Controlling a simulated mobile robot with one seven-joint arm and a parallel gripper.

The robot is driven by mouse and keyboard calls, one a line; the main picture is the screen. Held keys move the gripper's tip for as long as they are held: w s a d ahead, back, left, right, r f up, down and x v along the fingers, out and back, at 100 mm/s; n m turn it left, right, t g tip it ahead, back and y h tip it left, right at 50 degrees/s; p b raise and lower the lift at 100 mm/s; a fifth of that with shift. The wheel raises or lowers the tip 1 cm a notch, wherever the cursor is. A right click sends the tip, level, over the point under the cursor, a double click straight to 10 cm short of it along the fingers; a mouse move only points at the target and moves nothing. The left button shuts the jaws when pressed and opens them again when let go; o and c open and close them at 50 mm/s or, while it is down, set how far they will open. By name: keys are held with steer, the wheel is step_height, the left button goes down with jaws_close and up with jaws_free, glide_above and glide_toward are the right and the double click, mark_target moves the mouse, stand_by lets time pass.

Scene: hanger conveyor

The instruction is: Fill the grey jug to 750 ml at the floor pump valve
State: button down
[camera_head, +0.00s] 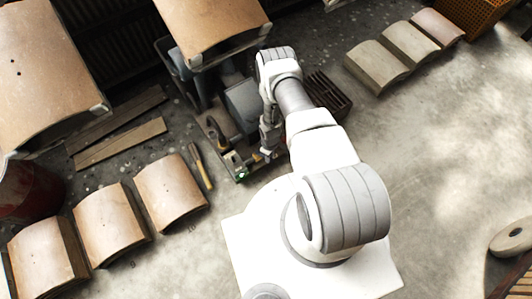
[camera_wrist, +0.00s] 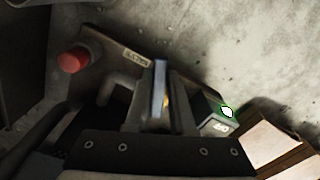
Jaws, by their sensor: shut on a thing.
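In the wrist view my gripper (camera_wrist: 168,78) points down with its two fingers close together on a small yellow part (camera_wrist: 166,102). The fingers hide most of this part, and I cannot tell for sure whether it is the valve's handle. A green-edged box with a lit readout (camera_wrist: 226,112) is just right of the fingers; its figures are too blurred to read. A bent grey tube or handle (camera_wrist: 122,84) is on the left. In the head view my gripper (camera_head: 266,151) is low at the pump unit, beside the green-lit box (camera_head: 236,170). I cannot make out the grey jug for certain.
A red knob (camera_wrist: 72,60) sits on the unit's edge in the wrist view. In the head view, curved tan boards (camera_head: 170,188) lie left and more boards (camera_head: 376,65) upper right. A wooden-handled tool (camera_head: 200,165) lies left of the unit. The floor at right is mostly clear.

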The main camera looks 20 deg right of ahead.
steer(key=shift+w+d+n, duration=0.15)
steer(key=shift+n, duration=0.15)
steer(key=c, duration=0.8)
jaws_free()
steer(key=shift+o, duration=0.2)
step_height(320, 180, up, 18)
steer(key=p, duration=0.6)
steer(key=shift+f+p, duration=0.25)
steer(key=shift+p, duration=0.15)
